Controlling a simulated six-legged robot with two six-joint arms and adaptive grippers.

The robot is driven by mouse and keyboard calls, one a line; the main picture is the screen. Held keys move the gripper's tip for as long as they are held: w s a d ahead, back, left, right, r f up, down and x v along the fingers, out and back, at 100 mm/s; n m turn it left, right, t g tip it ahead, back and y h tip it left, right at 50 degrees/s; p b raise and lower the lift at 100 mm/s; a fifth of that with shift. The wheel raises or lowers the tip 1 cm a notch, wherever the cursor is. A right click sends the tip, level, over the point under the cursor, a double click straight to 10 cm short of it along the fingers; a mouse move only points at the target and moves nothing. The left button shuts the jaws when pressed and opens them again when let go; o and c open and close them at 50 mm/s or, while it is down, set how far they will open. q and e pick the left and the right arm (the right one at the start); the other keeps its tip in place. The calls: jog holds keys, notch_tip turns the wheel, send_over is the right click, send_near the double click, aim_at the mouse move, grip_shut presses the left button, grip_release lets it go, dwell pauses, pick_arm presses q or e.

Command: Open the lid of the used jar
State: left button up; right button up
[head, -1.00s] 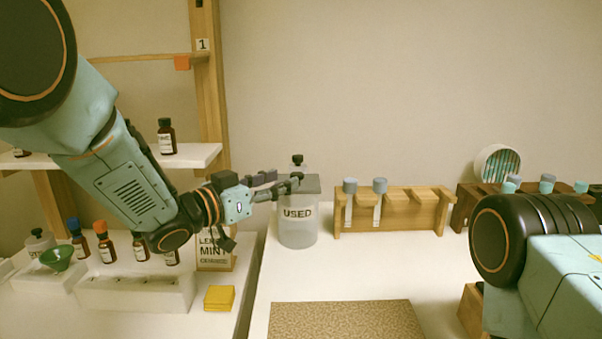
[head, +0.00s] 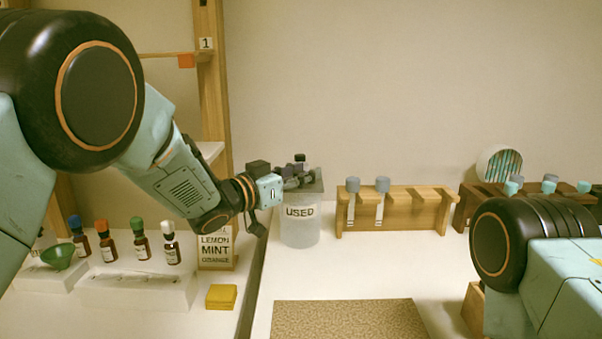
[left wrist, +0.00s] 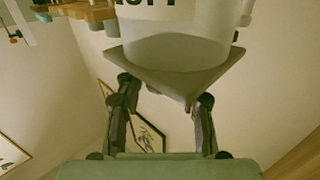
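The used jar (head: 301,230) is a clear container labelled USED on the white table. Its flat grey lid (head: 314,186) lies on top and looks shut. In the left wrist view the picture is upside down, with the lid (left wrist: 180,78) below the jar body (left wrist: 178,38). My left gripper (head: 300,180) is at the lid's left side, level with its top. In the left wrist view its two fingers (left wrist: 165,100) are apart, with the lid's near corner between them. I cannot tell whether they touch it. My right gripper is out of view; only my right arm shows.
A wooden rack (head: 405,210) with grey-capped vials stands right of the jar. A brown mat (head: 348,320) lies in front. A mint sign (head: 216,252) and yellow pad (head: 221,296) are on the left table.

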pick_arm(q)
jog(key=shift+a, duration=0.1)
grip_shut()
dwell(0.4)
